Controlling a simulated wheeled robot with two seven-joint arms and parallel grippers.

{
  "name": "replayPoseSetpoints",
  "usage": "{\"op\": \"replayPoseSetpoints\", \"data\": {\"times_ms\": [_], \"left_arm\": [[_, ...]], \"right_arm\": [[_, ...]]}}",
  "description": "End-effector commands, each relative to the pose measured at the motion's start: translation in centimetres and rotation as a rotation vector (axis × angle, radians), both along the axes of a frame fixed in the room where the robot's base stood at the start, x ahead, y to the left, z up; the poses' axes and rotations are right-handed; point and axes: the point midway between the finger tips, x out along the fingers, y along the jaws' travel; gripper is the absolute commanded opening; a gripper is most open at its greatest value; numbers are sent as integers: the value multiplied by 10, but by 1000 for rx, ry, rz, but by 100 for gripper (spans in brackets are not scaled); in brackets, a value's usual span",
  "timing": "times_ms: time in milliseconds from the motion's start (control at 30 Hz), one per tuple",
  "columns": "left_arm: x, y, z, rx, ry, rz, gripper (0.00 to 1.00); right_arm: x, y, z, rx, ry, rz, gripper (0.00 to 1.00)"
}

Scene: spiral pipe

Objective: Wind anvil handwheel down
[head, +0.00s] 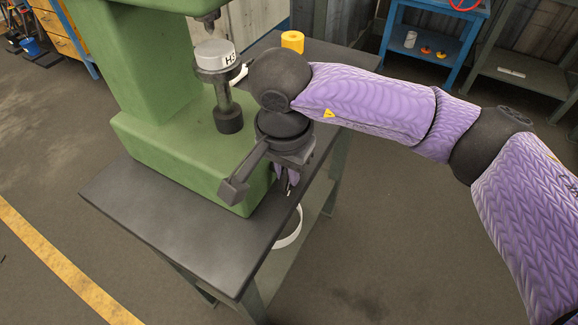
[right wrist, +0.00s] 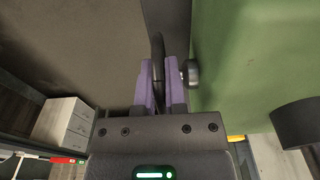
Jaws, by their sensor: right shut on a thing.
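The green machine (head: 165,150) stands on the dark bench, with its anvil post (head: 222,95) rising from the base and a pale, lettered block (head: 215,54) on top. My right gripper (head: 288,178) points down beside the base's right side, partly hidden by my wrist. In the right wrist view, its purple fingers (right wrist: 159,80) are shut on the dark, thin rim of the handwheel (right wrist: 157,48), seen nearly edge-on. A dark round knob or hub (right wrist: 190,72) sits between the fingers and the green body. Most of the wheel is hidden. My left gripper is out of view.
The dark bench top (head: 150,215) is clear in front of the machine. A pale ring (head: 290,232) shows below its right edge. A yellow cylinder (head: 292,41) stands at the bench's back. A blue shelf (head: 425,62) stands farther back; the floor at right is open.

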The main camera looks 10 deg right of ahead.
Motion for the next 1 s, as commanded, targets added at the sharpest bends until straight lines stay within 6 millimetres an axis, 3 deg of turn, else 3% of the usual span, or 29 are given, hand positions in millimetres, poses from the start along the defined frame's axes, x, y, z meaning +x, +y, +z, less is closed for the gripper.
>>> {"op": "replayPoseSetpoints", "data": {"times_ms": [333,833,867,1000], "left_arm": [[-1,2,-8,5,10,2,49],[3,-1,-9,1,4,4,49],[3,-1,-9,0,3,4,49],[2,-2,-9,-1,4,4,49]], "right_arm": [[-1,2,-2,-72,-102,0,0],[-1,2,-2,-81,-115,-1,0],[-1,2,-2,-81,-115,-1,20],[-2,2,-2,-81,-114,0,49]]}}
